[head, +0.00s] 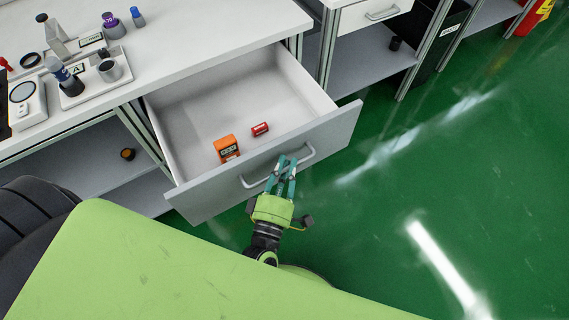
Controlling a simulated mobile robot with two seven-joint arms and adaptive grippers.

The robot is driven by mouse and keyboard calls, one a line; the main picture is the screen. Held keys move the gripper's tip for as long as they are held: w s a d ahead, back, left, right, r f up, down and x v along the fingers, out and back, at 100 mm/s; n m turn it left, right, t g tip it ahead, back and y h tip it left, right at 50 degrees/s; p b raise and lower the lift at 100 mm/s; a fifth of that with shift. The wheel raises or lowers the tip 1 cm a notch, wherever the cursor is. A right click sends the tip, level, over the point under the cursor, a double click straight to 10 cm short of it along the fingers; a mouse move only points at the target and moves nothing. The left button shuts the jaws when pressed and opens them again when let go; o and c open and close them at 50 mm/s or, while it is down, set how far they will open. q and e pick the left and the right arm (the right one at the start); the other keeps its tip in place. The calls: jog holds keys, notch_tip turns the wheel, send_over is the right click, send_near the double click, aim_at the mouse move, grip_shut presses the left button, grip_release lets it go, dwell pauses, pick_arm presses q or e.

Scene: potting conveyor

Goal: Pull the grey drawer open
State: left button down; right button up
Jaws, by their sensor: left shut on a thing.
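The grey drawer (325,138) stands pulled well out from under the white bench, and its inside shows. A bar handle (309,153) runs across its front. My left gripper (288,163) is shut on the handle near its middle, with its fingers at the bar. An orange box-shaped item (226,148) and a small red item (260,129) lie on the drawer floor. My right gripper is not in this view.
The white bench top (200,35) holds a tray (97,84) with bottles, a round-topped device (27,103) and several small containers. Another closed drawer (372,12) is at the upper right. Open green floor (430,160) lies to the right.

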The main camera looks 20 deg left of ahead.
pick_arm(q)
jog(key=c, duration=1.4)
grip_release()
jog(key=s, duration=0.4)
jog(key=s+f, duration=0.1)
jog(key=s, duration=0.3)
jog(key=s+d, duration=0.1)
jog(key=s, duration=0.3)
jog(key=shift+f, duration=0.3)
